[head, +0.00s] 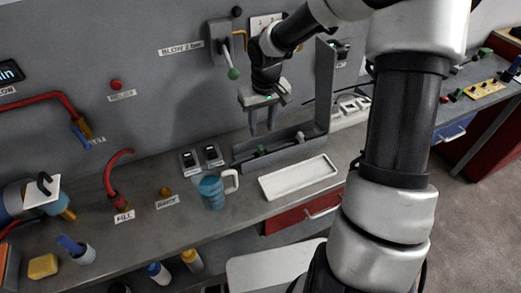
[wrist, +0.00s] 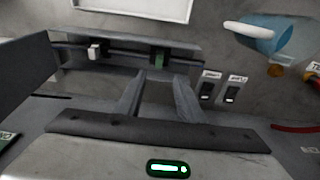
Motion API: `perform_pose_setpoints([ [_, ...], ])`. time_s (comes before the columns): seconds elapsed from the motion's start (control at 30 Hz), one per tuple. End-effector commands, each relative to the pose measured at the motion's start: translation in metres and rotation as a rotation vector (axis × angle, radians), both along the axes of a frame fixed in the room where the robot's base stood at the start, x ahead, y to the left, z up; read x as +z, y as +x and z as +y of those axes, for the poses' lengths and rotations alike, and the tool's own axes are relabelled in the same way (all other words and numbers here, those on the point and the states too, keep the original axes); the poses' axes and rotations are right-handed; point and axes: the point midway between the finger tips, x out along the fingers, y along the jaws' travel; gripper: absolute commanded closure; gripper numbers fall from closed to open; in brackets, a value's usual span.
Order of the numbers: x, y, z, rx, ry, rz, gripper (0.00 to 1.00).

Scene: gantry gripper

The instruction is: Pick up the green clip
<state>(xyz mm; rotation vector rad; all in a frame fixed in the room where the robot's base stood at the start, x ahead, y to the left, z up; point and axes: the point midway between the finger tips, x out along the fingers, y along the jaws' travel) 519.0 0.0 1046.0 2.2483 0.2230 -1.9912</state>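The green clip (wrist: 158,61) sits on a rail in a grey channel bracket, just beyond and between my fingertips in the wrist view. In the head view the green clip (head: 262,150) is small, low in the bracket (head: 285,156). My gripper (head: 262,133) points down above the bracket's left part. In the wrist view my gripper (wrist: 159,76) has its two fingers apart with nothing between them. A whitish clip (wrist: 95,51) sits on the same rail, to the left in the wrist view. I cannot tell the exact height of the fingertips over the green clip.
A white tray (head: 300,178) lies in front of the bracket. A blue mug (head: 211,191) with a white handle and two switches (head: 200,157) are to the left. The bracket's tall upright plate (head: 325,88) rises at its right end, near my gripper.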

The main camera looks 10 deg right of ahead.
Motion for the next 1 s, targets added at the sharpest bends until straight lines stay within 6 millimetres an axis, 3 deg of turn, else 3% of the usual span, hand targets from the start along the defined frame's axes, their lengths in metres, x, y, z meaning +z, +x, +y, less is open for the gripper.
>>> perform_pose_setpoints([
  [0.13, -0.028, 0.002, 0.001, 0.000, 0.001, 0.003, 0.66],
  [0.4, -0.047, 0.005, 0.001, 0.000, 0.000, 0.002, 0.66],
  [0.7, -0.089, 0.008, 0.000, 0.001, -0.001, 0.002, 0.66],
  [1.0, -0.093, 0.009, 0.000, -0.001, -0.001, 0.000, 0.66],
])
